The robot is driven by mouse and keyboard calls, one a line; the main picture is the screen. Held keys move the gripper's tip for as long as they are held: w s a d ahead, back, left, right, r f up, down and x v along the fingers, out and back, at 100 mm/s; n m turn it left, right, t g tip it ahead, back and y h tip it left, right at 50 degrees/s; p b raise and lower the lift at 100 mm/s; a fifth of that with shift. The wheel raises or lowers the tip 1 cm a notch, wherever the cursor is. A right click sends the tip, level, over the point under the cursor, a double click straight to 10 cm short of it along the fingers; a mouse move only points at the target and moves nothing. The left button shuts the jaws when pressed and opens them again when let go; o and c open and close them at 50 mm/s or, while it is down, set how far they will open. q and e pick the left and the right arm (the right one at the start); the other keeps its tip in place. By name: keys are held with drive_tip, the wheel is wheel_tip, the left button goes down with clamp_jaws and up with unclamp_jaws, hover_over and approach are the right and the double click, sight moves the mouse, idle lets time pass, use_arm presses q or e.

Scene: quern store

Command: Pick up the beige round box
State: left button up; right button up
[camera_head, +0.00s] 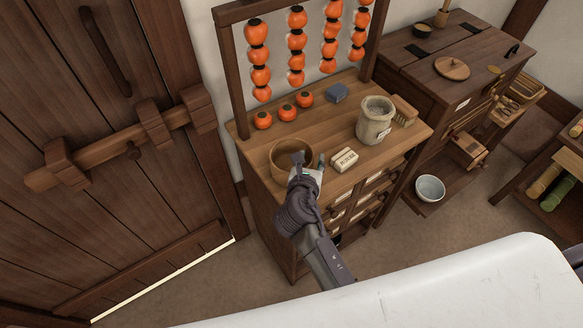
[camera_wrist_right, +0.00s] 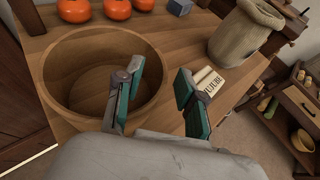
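The beige round box (camera_head: 276,168) is an open, round wooden tub on the left front of the wooden chest's top. It fills the left of the right wrist view (camera_wrist_right: 56,62), and its inside looks empty. My right gripper (camera_head: 310,161) is at the box's right side, with its fingers apart. In the wrist view the gripper (camera_wrist_right: 159,74) has one finger over the box's opening and the other outside its right wall, with the rim between them. I cannot tell whether either finger touches the wall. My left gripper is not in view.
A cream labelled block (camera_head: 344,160) lies close right of my right gripper. More persimmons hang from a wooden frame (camera_head: 228,80). A white surface (camera_head: 430,290) fills the foreground.

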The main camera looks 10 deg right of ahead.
drive_tip(key=shift+s+r, duration=0.1)
drive_tip(key=shift+s, duration=0.05)
drive_tip(key=shift+c, duration=0.9)
clamp_jaws()
